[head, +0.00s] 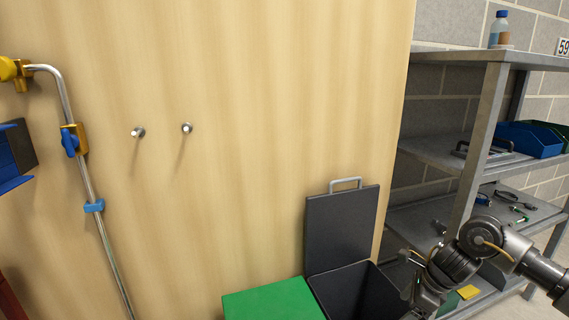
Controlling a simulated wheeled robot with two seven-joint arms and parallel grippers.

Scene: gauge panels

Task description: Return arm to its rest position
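My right arm comes in from the lower right edge. Its gripper (418,294) is low in the picture, just right of the dark open bin (389,289), and overlaps the bin's right side in the view. The fingers are small and dark, so I cannot tell whether they are open or shut, and I see nothing held. My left arm and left gripper are out of view.
The bin's grey lid (341,228) stands raised against the wooden panel (240,70). A green lid (275,302) is beside it. Two pegs (138,132) stick out of the panel. A metal pipe (88,190) runs at left. Grey shelving (480,150) stands behind my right arm.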

